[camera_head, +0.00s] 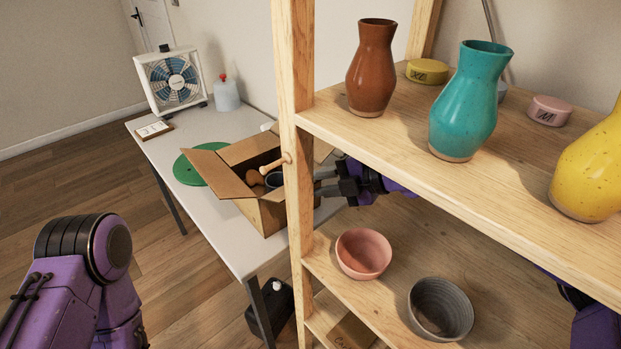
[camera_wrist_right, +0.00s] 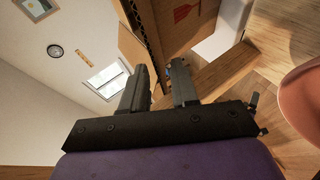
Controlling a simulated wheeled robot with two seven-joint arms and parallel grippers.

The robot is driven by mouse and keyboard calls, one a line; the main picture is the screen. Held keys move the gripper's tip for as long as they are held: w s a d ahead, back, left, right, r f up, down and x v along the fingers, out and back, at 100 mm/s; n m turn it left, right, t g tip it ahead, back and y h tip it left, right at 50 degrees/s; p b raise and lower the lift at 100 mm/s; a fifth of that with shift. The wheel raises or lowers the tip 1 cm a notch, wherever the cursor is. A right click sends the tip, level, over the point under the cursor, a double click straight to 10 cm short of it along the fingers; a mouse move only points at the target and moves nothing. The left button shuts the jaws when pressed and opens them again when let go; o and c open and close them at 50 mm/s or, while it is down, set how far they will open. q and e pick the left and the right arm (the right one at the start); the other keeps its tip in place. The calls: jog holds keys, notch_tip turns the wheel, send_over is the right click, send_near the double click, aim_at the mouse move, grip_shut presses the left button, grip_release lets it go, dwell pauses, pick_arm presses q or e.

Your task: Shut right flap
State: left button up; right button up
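The open cardboard box (camera_head: 270,216) stands on the white table, partly hidden by a shelf post. Its left flap (camera_head: 213,174) is folded outward. A piece of cardboard that looks like the right flap (camera_head: 322,150) shows just right of the post, mostly hidden. Wooden-handled tools and a dark round item lie inside. My right gripper (camera_head: 328,183) is beside the box's right side, behind the post. In the right wrist view my right gripper (camera_wrist_right: 160,82) has its fingers apart, with cardboard (camera_wrist_right: 185,22) just beyond them; contact is unclear. My left gripper is out of view.
The wooden shelf (camera_head: 440,180) stands between the head camera and my right gripper, holding several vases and jars. A pink bowl (camera_head: 363,253) and grey bowl (camera_head: 440,307) sit on its lower board. A green disc (camera_head: 190,170) and fan (camera_head: 172,80) are on the table.

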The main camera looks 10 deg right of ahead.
jog(key=x, duration=0.2)
jog(key=shift+w+a+f, duration=0.15)
jog(key=shift+w+a, duration=0.1)
jog(key=shift+a, duration=0.25)
jog(key=shift+s+d, duration=0.1)
grip_shut()
dwell(0.9)
